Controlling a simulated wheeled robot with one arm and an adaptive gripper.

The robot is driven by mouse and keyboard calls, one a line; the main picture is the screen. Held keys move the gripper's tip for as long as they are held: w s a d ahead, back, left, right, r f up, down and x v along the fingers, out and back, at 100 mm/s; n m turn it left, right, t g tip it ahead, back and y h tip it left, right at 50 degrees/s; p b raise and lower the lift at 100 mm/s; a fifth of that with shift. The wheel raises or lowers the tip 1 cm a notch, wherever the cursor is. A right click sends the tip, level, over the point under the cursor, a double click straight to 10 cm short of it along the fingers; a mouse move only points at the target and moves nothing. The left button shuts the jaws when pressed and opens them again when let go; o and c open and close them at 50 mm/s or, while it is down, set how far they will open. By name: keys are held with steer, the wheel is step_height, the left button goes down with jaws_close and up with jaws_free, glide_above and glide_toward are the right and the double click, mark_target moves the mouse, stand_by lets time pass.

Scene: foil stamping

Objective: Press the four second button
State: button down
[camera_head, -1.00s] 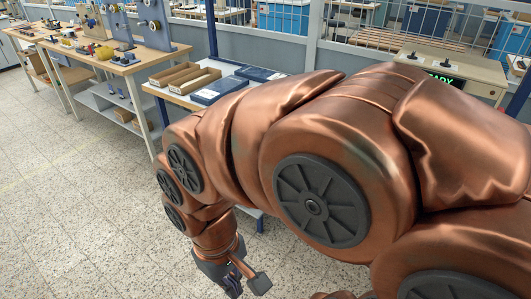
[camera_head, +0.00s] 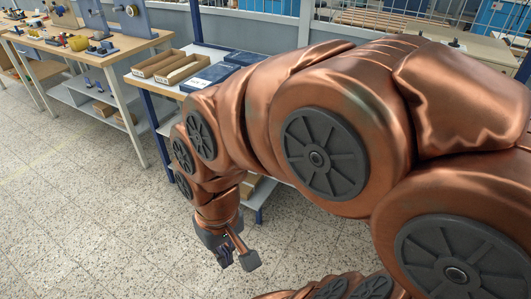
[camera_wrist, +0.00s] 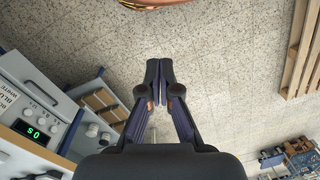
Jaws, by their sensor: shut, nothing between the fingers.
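My gripper (camera_wrist: 158,85) is shut and empty in the wrist view, with its fingers together above the speckled floor. In the head view my gripper (camera_head: 238,260) hangs low at the end of my arm, over the floor. A pale panel with a small green-lit display (camera_wrist: 36,133) stands at the lower left of the wrist view, apart from my gripper. Small round knobs or buttons (camera_wrist: 33,114) sit beside the display. Their labels are too small to read, so I cannot tell which is the four second button. My arm covers much of the head view.
A bench with cardboard trays (camera_head: 182,68) and dark blue boxes (camera_head: 207,78) stands behind my arm. A wooden workbench (camera_head: 110,45) with tools is at the upper left. A wooden pallet (camera_wrist: 301,50) lies at the wrist view's right. The floor at left (camera_head: 80,210) is clear.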

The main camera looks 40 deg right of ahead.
steer(key=w+a+f+m+t+y+b, duration=0.1)
steer(key=w+a+f+m+t+b, duration=0.2)
steer(key=w, duration=0.7)
steer(key=w+a+f+m+t+y+b, duration=0.1)
steer(key=w+f+m+t+b, duration=0.3)
steer(key=w, duration=0.7)
steer(key=w+d+f+m+t+h+b, duration=0.3)
steer(key=w+d+m+b, duration=0.25)
steer(key=w, duration=0.25)
steer(key=w+d+f+m+t+h+b, duration=0.2)
steer(key=w+d+f+m+b, duration=0.3)
steer(key=w, duration=0.3)
steer(key=w+d+f+m+h+b, duration=0.25)
steer(key=d+m+h+b, duration=0.3)
steer(key=d, duration=0.55)
steer(key=s+d+f+m+g+h+b, duration=0.3)
steer(key=s+d+m+h, duration=0.1)
steer(key=d, duration=0.3)
steer(key=s+d+f+m+g+h+b, duration=0.3)
steer(key=s+d+f+m+h, duration=0.1)
steer(key=d, duration=0.4)
steer(key=shift+s+m+h, duration=0.3)
steer(key=shift+s+h, duration=0.45)
steer(key=shift+s, duration=0.15)
steer(key=shift+d+b, duration=0.1)
steer(key=shift+b, duration=0.2)
